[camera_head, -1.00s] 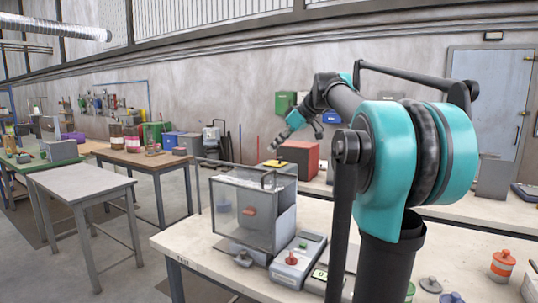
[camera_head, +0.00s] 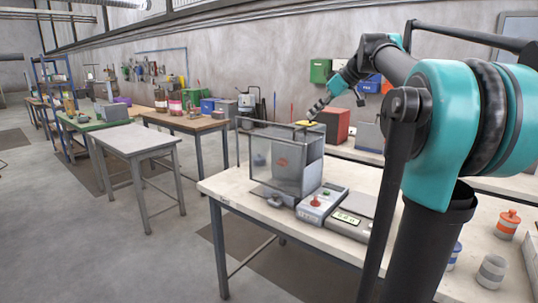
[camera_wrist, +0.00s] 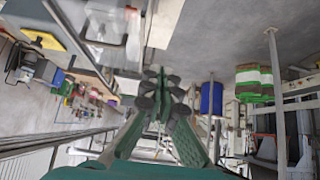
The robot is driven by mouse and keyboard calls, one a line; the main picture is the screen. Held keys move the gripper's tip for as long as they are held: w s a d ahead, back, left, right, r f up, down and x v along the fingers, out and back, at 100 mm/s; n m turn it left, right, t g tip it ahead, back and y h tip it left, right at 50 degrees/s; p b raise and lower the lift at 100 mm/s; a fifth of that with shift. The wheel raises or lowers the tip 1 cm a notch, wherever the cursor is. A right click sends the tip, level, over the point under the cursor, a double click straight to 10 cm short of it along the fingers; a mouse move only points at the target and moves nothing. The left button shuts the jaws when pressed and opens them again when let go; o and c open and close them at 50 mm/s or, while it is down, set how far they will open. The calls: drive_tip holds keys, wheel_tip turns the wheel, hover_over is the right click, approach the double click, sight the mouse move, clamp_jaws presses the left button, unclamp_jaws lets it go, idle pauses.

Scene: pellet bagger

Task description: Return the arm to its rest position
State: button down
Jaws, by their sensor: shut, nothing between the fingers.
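My teal and black arm is raised and bent in the right half of the head view. Its forearm reaches back and left, and my gripper (camera_head: 318,108) points down and left in the air. It appears in front of the back wall, over the far side of the bench in the picture. In the wrist view my gripper (camera_wrist: 163,88) shows teal fingers with dark pads brought together. Nothing is held between them.
A bench (camera_head: 232,185) carries a clear-walled box machine (camera_head: 285,160), a control box with a red knob (camera_head: 316,202) and a scale (camera_head: 350,208). Orange-lidded (camera_head: 507,224) and grey (camera_head: 491,270) jars stand at right. A bare grey table (camera_head: 130,140) and open floor lie left.

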drive_tip(key=s+f+m+h, duration=0.2)
drive_tip(key=s+f, duration=0.3)
drive_tip(key=f, duration=0.7)
drive_tip(key=s+f+m+h, duration=0.1)
drive_tip(key=s+f+m, duration=0.3)
drive_tip(key=f, duration=0.8)
drive_tip(key=s+d+f+m+h, duration=0.2)
drive_tip(key=s+f, duration=0.7)
drive_tip(key=f, duration=0.1)
drive_tip(key=s+d+f+m+g+h, duration=0.1)
drive_tip(key=s+d+f+m, duration=0.1)
drive_tip(key=s+f, duration=0.8)
drive_tip(key=shift+s+f+h, duration=0.3)
drive_tip(key=shift+f+h, duration=0.1)
drive_tip(key=shift+f, duration=0.1)
drive_tip(key=c, duration=2.3)
unclamp_jaws()
